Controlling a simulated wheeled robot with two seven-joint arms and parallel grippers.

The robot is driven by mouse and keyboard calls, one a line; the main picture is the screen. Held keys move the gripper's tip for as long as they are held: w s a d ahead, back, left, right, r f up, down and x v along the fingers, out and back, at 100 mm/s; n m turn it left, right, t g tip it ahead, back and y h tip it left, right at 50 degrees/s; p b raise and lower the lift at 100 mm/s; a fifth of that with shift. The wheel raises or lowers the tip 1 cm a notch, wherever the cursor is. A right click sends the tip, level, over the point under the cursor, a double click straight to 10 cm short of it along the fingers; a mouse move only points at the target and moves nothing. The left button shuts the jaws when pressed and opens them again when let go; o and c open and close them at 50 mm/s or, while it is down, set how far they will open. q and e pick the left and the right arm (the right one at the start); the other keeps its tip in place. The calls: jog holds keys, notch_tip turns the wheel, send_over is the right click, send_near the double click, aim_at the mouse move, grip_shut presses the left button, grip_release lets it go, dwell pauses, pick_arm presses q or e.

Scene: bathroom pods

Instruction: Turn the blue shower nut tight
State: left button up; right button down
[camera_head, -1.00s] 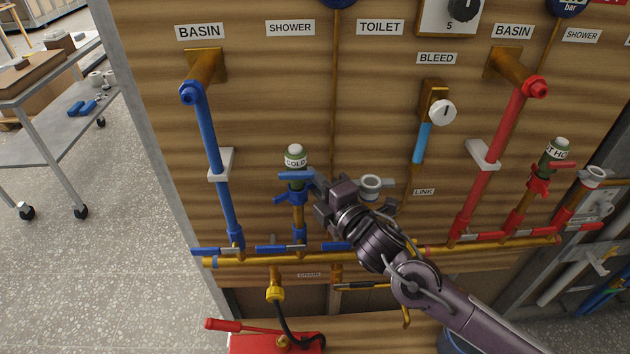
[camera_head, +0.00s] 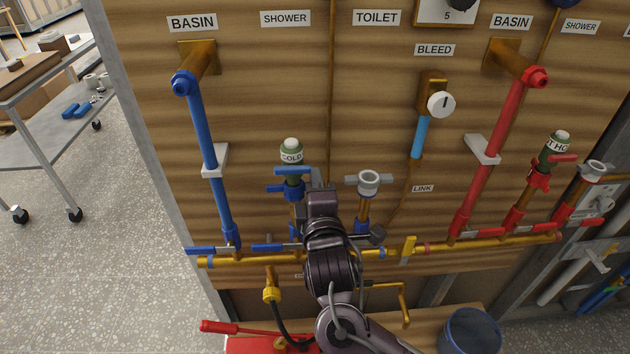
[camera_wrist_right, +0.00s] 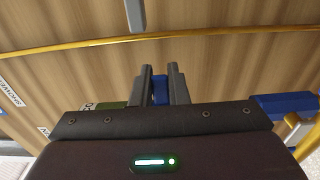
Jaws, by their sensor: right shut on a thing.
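The cold shower stub stands upright left of centre in the head view. It has a green body with a COLD label (camera_head: 291,157), a blue handle (camera_head: 294,171) and a blue nut (camera_head: 290,188) below. My right gripper (camera_head: 318,184) is right beside this stub, its arm rising from below and hiding part of the pipework. In the right wrist view, its two grey fingers (camera_wrist_right: 160,86) are shut on a small blue piece (camera_wrist_right: 160,92), which appears to be the nut. Most of that piece is hidden. My left gripper is not in view.
A grey-topped stub (camera_head: 368,184) stands close on the right. A brass pipe (camera_head: 450,244) with blue and red levers runs below. A red pump box (camera_head: 255,344) and a blue bucket (camera_head: 470,330) are lower down. A trolley (camera_head: 48,150) is at far left.

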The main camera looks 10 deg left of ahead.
jog(key=shift+s+f+m+h, duration=0.1)
jog(key=shift+m+h, duration=0.2)
jog(key=shift+h, duration=0.2)
jog(key=c, duration=1.4)
grip_release()
jog(key=v, duration=0.7)
jog(key=shift+s+b, duration=0.3)
jog(key=shift+s, duration=0.05)
jog(key=shift+d, duration=0.15)
